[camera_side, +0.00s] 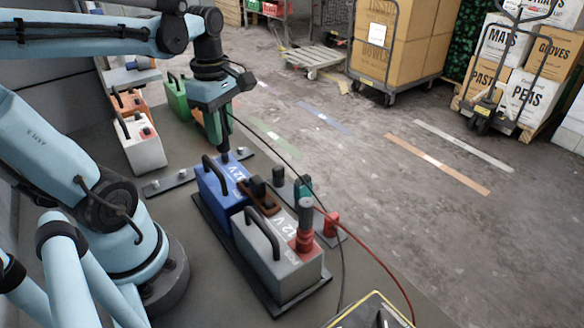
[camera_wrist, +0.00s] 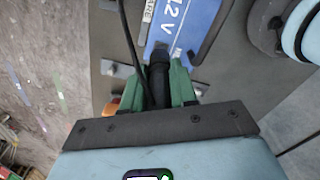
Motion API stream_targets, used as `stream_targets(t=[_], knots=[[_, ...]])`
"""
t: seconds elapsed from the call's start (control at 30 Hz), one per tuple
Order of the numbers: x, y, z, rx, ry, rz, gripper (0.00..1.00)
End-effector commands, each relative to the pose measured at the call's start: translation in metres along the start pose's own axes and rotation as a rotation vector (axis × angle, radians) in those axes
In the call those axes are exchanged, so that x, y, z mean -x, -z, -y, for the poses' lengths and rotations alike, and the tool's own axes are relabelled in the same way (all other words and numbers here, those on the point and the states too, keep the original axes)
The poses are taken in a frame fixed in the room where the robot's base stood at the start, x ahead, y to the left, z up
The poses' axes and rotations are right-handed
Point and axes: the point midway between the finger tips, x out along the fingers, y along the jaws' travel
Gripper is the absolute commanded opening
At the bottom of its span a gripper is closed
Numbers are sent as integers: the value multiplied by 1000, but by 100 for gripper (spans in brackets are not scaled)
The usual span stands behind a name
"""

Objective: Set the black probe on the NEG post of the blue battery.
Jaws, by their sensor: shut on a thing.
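My gripper (camera_side: 216,125) is shut on the black probe (camera_side: 224,142), which points down at the far end of the blue battery (camera_side: 212,187). In the wrist view the probe (camera_wrist: 158,80) sits between the green fingers (camera_wrist: 160,92). Its end lies close to the NEG lettering on the blue battery (camera_wrist: 183,25). The probe covers the post there, and I cannot tell whether its tip touches it. The blue battery has a black handle and "12 V" on top. A black cable (camera_side: 262,142) runs from the probe.
A yellow-edged device (camera_side: 370,312) is at the front. White (camera_side: 140,152), orange and green batteries stand farther back.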

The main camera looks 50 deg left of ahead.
Motion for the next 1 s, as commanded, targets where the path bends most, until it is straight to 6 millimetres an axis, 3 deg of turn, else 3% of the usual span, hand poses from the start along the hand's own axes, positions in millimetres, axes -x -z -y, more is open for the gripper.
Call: stream_targets(t=[1.0], knots=[[-5, 0, 0, 0, 0, 0, 0]])
